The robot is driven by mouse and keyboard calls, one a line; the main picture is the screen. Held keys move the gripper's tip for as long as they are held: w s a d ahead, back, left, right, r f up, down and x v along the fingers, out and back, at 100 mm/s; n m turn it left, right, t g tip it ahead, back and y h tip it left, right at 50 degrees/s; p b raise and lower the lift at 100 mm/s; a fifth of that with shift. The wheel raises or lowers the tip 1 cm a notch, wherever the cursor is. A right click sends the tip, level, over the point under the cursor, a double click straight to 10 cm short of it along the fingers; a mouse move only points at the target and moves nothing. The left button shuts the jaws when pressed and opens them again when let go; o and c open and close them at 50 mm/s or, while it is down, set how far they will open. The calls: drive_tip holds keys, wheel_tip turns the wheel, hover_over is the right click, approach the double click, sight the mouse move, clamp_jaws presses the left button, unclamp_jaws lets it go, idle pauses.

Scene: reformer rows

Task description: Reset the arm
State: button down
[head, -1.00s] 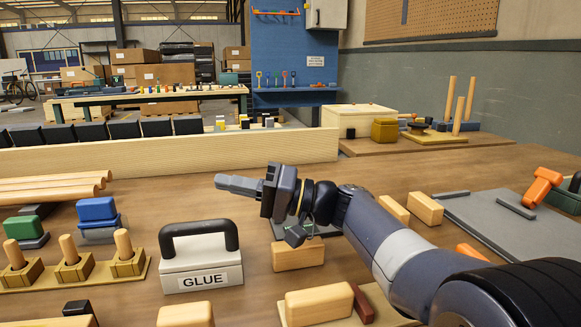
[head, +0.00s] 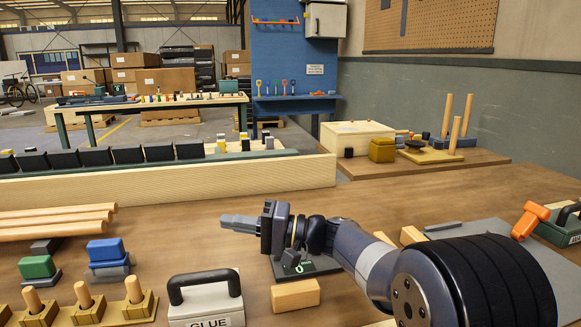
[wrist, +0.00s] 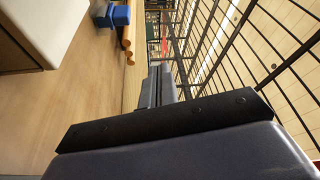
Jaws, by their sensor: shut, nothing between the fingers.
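My gripper (head: 238,222) is held out level above the middle of the wooden bench (head: 180,245), pointing left in the head view. Its fingers are together with nothing between them. They also show end-on in the wrist view (wrist: 157,88). My arm comes in from the lower right of the head view and hides part of the bench and the grey board behind it.
Below and left stand a white GLUE box (head: 207,310) with a black handle, blue (head: 106,250) and green (head: 36,267) blocks, and pegs in wooden holders (head: 88,311). A wooden block (head: 296,295) lies under my arm. A long wooden rail (head: 250,176) runs behind.

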drive_tip(key=shift+w+a+f+m+g+h+p, duration=0.15)
drive_tip(key=shift+w+f+m+h+p, duration=0.6)
drive_tip(key=shift+p, duration=2.75)
drive_tip(key=shift+w+a+f+m+g+h+p, duration=0.1)
drive_tip(key=shift+w+a+f+m+p, duration=0.45)
drive_tip(key=shift+m+p, duration=2.1)
drive_tip(key=shift+w+d+f+m+g+h+p, duration=0.1)
drive_tip(key=shift+w+f+m+h+p, duration=0.85)
drive_tip(key=shift+p, duration=3.35)
drive_tip(key=shift+w+r+n+y, duration=0.2)
drive_tip(key=shift+w+n+y, duration=0.15)
drive_tip(key=shift+n+y, duration=0.15)
